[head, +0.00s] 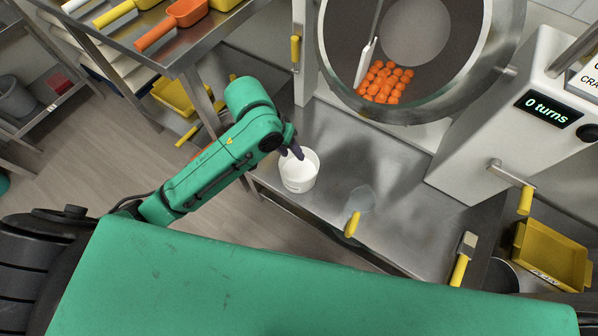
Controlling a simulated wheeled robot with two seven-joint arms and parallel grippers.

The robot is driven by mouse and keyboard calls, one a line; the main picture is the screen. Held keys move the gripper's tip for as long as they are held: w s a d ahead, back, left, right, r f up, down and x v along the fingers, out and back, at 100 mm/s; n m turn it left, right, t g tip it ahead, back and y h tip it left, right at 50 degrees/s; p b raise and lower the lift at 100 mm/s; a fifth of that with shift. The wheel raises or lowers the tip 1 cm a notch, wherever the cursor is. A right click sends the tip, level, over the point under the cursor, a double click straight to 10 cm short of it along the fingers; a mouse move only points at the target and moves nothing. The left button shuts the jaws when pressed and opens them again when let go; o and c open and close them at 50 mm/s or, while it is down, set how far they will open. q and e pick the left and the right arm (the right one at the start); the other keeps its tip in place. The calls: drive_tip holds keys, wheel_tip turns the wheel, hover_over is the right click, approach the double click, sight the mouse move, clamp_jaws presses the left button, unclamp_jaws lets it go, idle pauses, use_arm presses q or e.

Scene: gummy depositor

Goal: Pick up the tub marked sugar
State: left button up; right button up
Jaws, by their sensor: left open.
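A white round tub (299,182) stands upright on the steel bench below the drum. It is open at the top and looks white inside; a faint marking on its front is too small to read, so I cannot tell whether it says sugar. My left gripper (291,153) is open, with its dark fingers at the tub's far left rim. One finger overlaps the tub's mouth; I cannot tell whether it touches the wall. My right gripper is not in view.
A drum (425,50) holding orange gummies stands behind the tub. A yellow-handled scoop (353,222) lies right of the tub, and a yellow-handled brush or scraper (462,260) farther right. A crank (522,195) juts from the machine reading "0 turns". A yellow tray (552,252) sits at right.

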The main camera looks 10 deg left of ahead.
sight(280, 167)
use_arm(q)
drive_tip(key=w+a+n+g+y, duration=0.2)
drive_tip(key=a+n+y, duration=0.1)
drive_tip(key=a, duration=0.2)
drive_tip(key=f+b, duration=0.1)
drive_tip(key=f, duration=0.3)
drive_tip(key=f+b, duration=0.1)
drive_tip(key=f, duration=0.4)
drive_tip(key=d+f+b, duration=0.1)
drive_tip(key=f, duration=0.3)
drive_tip(key=shift+d+f, duration=0.1)
drive_tip(key=shift+f, duration=0.2)
drive_tip(key=shift+s, duration=0.1)
clamp_jaws()
drive_tip(key=shift+r, duration=0.1)
